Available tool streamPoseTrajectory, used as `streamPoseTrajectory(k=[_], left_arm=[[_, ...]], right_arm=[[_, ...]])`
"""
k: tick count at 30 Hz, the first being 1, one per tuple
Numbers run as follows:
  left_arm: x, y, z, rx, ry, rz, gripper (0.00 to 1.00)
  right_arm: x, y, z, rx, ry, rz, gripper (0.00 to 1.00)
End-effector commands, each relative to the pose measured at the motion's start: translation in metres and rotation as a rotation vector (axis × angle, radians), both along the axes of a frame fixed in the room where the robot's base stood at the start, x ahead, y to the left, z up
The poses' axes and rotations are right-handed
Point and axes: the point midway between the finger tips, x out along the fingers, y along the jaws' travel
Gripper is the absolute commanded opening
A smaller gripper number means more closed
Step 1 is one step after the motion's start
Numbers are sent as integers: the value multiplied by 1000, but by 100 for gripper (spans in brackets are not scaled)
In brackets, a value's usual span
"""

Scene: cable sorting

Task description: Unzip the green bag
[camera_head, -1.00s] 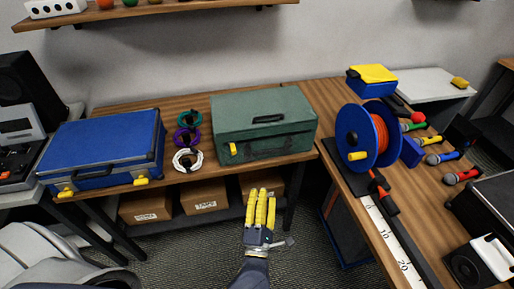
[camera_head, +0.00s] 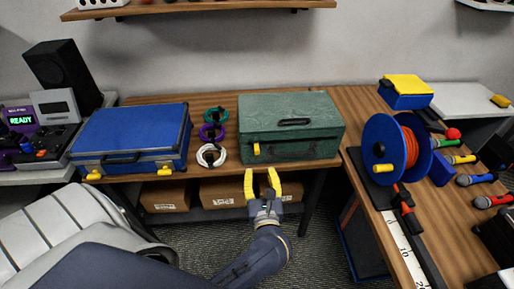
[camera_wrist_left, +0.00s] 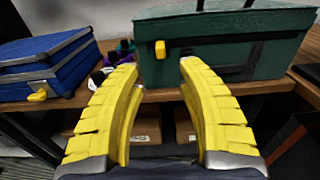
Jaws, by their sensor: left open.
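The green bag (camera_head: 306,108) is a closed green box-shaped case with a dark handle, standing on the wooden table. A yellow zip pull (camera_head: 256,149) sits at the left end of its front. It also shows in the left wrist view (camera_wrist_left: 160,49), on the front of the green bag (camera_wrist_left: 222,40). My left gripper (camera_head: 262,175) is open and empty, in front of and below the bag, with its yellow fingers apart. In the left wrist view my left gripper (camera_wrist_left: 160,75) has the yellow pull above and between its fingertips, apart from them. My right gripper is not in view.
A blue case (camera_head: 130,138) stands left of the bag. Cable coils in white (camera_head: 211,155), purple (camera_head: 211,132) and teal (camera_head: 215,115) lie between them. A blue reel (camera_head: 384,150) with orange cable stands at right. Cardboard boxes (camera_head: 165,196) sit on the lower shelf.

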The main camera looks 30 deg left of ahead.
Motion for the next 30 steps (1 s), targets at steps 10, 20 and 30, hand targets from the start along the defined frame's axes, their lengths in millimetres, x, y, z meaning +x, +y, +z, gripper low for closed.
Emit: streamPoseTrajectory(k=[10,20,30], left_arm=[[51,40,1,3,-1,1,38],[85,66,1,4,-1,0,38],[96,75,0,2,0,0,38]], right_arm=[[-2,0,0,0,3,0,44],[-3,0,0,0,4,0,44],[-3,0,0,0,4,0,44]])
